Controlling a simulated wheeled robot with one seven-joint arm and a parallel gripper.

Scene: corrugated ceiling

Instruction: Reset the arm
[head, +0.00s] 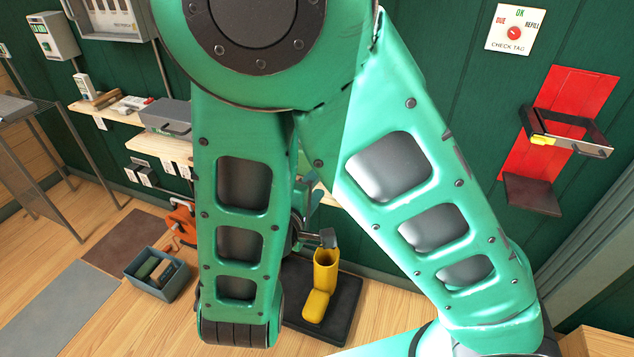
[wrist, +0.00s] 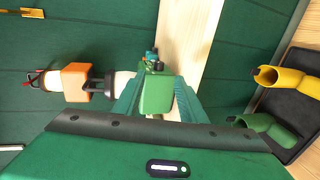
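My green arm fills the middle of the head view and hides much of the scene behind it. My gripper (wrist: 157,100) shows in the wrist view, with its two green fingers apart. A green block-like thing (wrist: 157,90) with a small teal top shows between the fingers. I cannot tell whether the fingers touch it. A lantern-like thing with an orange body (wrist: 75,82) and black and white parts lies just left of the fingers in that view. In the head view my gripper is mostly hidden behind the arm.
A black tray (head: 345,313) on the floor holds a yellow boot (head: 325,275); the wrist view also shows a green boot (wrist: 268,127). Wooden shelves (head: 115,112) line the green wall. A blue-grey bin (head: 158,281) stands at left. A red panel (head: 565,105) hangs at right.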

